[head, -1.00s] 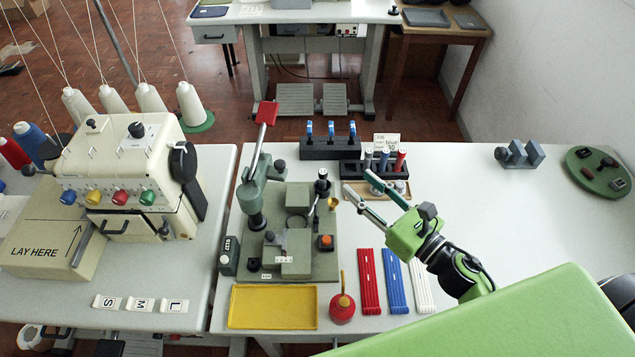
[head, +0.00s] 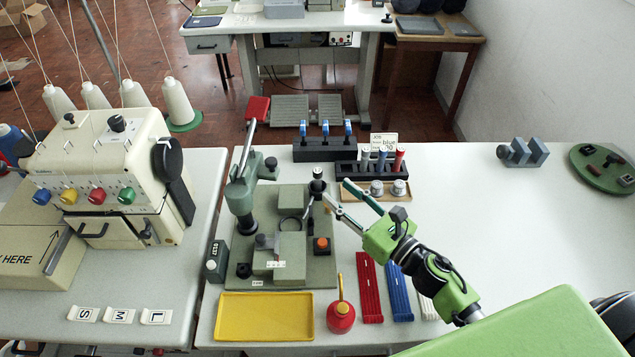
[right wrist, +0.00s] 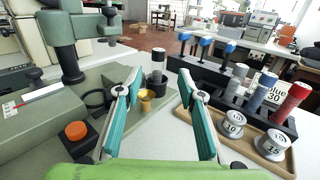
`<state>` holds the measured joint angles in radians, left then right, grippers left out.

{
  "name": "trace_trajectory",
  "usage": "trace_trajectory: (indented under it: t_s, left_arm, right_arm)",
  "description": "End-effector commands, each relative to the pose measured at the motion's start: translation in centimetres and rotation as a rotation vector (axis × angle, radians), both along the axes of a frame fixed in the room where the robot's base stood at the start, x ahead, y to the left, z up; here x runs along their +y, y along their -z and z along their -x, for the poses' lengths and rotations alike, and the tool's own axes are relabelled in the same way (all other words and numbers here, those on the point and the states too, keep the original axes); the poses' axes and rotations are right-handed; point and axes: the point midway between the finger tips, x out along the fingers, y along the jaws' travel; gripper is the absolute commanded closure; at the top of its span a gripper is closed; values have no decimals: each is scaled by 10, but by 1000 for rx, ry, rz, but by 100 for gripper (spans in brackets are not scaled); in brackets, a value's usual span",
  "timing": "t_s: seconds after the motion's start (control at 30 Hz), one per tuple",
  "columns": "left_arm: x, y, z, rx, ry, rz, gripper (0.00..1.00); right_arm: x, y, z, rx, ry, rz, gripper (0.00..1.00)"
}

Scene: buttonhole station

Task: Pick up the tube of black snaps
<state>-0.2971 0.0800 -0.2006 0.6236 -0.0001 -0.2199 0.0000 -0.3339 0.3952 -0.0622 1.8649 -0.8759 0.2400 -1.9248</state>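An upright dark tube with a pale top (head: 318,180) stands at the back right corner of the grey-green press fixture (head: 262,275). It also shows in the right wrist view (right wrist: 157,67); I take it for the tube of black snaps, but no label is readable. A small brass cup (right wrist: 147,99) is close in front of it. My right gripper (head: 335,191) is open and empty, its fingertips just right of the tube. In the right wrist view (right wrist: 160,82) the tube appears between the two spread fingers, beyond them. My left gripper is out of view.
A black rack (head: 372,172) holds grey, blue and red tubes. A wooden tray (head: 357,199) with two metal spools is right of the gripper. Blue-topped tools stand in a black block (head: 325,151). A red oil can (head: 340,316) is at the front.

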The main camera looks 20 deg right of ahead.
Motion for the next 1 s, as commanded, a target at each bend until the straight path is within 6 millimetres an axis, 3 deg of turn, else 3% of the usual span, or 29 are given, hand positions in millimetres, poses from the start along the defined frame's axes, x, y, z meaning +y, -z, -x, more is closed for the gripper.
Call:
trace_trajectory:
  t_s: [0.1, 0.37, 0.57, 0.7, 1.0]
  left_arm:
    - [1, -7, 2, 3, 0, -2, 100]
    - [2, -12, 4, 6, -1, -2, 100]
    - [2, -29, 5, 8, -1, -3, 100]
    - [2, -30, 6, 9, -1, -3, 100]
    - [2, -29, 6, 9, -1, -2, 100]
  right_arm:
    - [8, -3, -19, -1, 0, -2, 64]
    - [15, -3, -36, -1, 1, -1, 64]
    - [30, -10, -61, -1, 0, -1, 64]
    - [35, -6, -75, 0, 0, -2, 64]
    - [36, -5, -78, 0, 0, -1, 67]
